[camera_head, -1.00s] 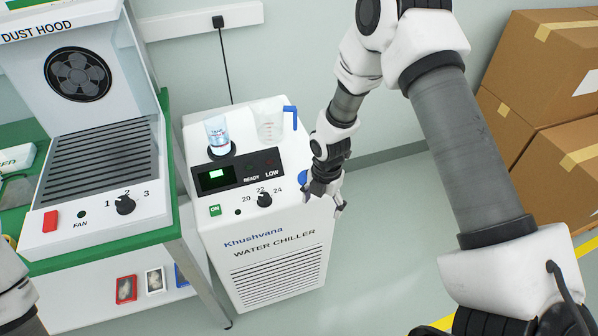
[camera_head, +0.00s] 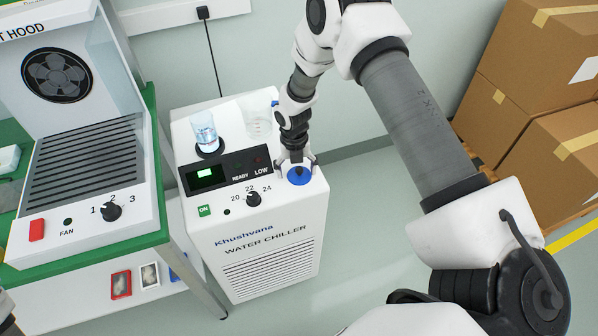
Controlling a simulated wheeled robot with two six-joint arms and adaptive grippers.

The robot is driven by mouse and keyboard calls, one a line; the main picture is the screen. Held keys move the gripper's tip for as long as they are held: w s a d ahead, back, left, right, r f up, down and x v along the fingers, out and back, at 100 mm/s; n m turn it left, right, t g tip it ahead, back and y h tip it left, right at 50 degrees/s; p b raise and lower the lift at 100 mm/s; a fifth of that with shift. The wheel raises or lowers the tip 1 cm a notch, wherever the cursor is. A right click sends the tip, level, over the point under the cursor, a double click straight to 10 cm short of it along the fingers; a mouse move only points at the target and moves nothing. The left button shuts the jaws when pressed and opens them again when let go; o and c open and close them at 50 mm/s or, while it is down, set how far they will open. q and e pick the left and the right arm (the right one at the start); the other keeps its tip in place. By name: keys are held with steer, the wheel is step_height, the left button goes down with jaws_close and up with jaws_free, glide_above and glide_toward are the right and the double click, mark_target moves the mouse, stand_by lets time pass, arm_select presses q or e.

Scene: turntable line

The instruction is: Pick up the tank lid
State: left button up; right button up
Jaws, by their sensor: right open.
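The tank lid is a round blue cap (camera_head: 300,177) on the top right front corner of the white water chiller (camera_head: 262,249). My right gripper (camera_head: 297,164) is open and comes down from above at the lid. Its fingers spread on either side of the lid's far part, and I cannot tell whether they touch it. The lid still sits on the chiller. A small part of my left arm shows at the lower left edge, but its gripper is out of the picture.
A bottle of clear bluish liquid (camera_head: 205,133) and a clear jug (camera_head: 257,120) with a blue handle stand on the chiller behind the panel. The dust hood bench (camera_head: 150,235) is at left. Cardboard boxes (camera_head: 535,75) stand at right. Floor right of the chiller is clear.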

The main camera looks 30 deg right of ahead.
steer(key=shift+s+r, duration=0.1)
steer(key=c, duration=1.5)
steer(key=shift+s, duration=0.1)
jaws_close()
